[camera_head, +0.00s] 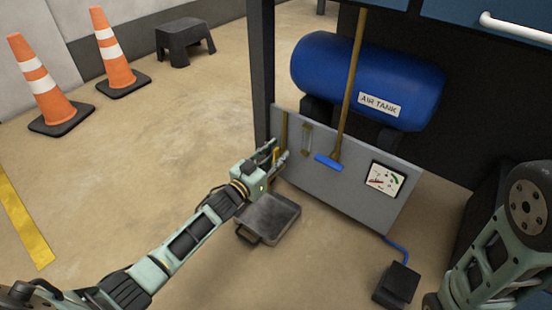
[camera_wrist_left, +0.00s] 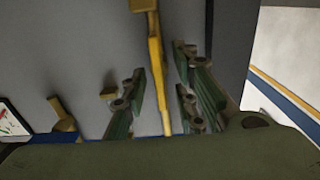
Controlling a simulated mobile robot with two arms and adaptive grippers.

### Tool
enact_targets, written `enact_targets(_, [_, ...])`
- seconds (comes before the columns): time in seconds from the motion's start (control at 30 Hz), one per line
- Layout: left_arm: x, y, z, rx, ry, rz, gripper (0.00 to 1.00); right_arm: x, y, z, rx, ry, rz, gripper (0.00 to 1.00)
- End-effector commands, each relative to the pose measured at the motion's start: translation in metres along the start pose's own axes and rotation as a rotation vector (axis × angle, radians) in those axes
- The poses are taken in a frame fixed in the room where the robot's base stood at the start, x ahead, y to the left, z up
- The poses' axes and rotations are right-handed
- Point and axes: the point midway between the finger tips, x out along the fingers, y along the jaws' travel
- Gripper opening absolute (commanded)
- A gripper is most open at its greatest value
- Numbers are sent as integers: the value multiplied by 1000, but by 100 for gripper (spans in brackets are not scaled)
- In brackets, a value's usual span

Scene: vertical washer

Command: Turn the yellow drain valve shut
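The yellow drain valve handle (camera_wrist_left: 157,85) is a narrow bar that runs down the wrist view between the two fingers of my left gripper (camera_wrist_left: 163,95). A gap shows on each side of the bar, so the gripper is open around it. At the top of that view the bar meets a brass fitting (camera_wrist_left: 145,5). In the head view my left gripper (camera_head: 279,158) is at the lower left of the grey panel (camera_head: 340,196), with the yellow handle (camera_head: 275,155) beside its fingers. My right arm shows at the right edge; its gripper is out of view.
The panel also carries a blue lever (camera_head: 328,163) on a brass pipe, a sight glass (camera_head: 306,138) and a gauge (camera_head: 386,179). A tray (camera_head: 268,217) lies on the floor under my gripper. A dark post (camera_head: 262,70) stands behind.

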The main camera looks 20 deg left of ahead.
Motion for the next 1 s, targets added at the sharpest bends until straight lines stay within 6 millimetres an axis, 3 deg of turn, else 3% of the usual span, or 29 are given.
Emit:
enact_targets(0.2, [0,0,0,0,-1,0,25,0,0,0,0,0,0,40])
enact_targets(0.5, [0,0,0,0,-1,0,0,0,0,0,0,0,0,40])
enact_targets(1.0, [0,0,-1,77,-2,-2,0,6,1,2,0,0,0,40])
